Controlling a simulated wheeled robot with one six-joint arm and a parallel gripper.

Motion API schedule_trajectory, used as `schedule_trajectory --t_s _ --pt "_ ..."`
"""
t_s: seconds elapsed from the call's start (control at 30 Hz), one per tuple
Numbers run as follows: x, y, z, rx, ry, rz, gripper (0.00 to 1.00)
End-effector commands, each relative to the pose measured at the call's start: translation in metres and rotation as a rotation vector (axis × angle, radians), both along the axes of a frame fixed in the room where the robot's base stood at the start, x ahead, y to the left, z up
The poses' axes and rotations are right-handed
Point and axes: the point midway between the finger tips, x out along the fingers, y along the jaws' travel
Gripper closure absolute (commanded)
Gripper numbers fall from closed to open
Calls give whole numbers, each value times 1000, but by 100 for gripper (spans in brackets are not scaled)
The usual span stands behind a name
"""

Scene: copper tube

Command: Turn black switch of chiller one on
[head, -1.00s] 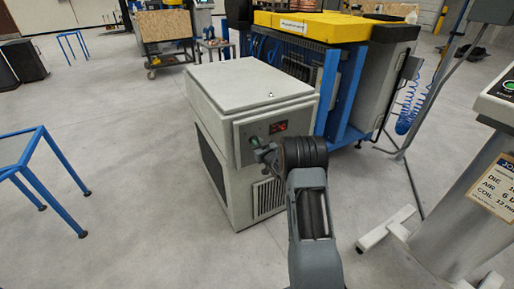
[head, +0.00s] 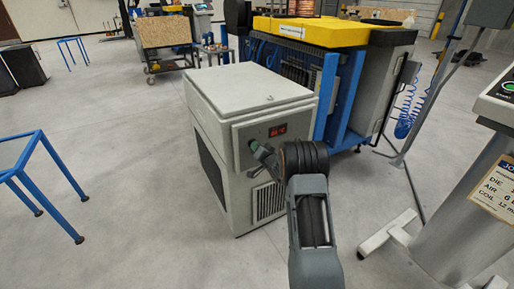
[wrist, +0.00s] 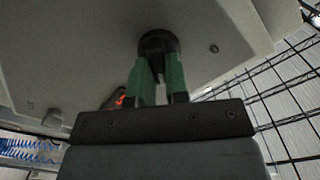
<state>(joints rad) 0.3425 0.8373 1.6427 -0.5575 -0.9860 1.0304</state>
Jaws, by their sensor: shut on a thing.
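The chiller (head: 255,93) is a grey box with a sloping lid, standing on the floor in the middle of the head view. Its front panel has a small red lit display (head: 278,130). The black switch (wrist: 158,42) is a round knob on that panel in the wrist view. My gripper (wrist: 160,62) has green fingers that are shut on the black switch. In the head view my gripper (head: 254,147) reaches the panel left of the display, and the switch is mostly hidden there. I cannot tell the switch's exact setting.
A machine with yellow top blocks (head: 312,27) and a blue frame stands close behind the chiller. A grey control stand (head: 450,220) is at the right, its foot on the floor. A blue metal frame (head: 45,185) is at the left. The floor left of the chiller is clear.

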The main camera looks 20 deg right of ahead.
Motion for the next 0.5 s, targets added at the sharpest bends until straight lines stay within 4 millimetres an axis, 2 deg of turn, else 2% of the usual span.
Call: schedule_trajectory --t_s 0.5 --pt "0 -1 1 102 8 -2 100"
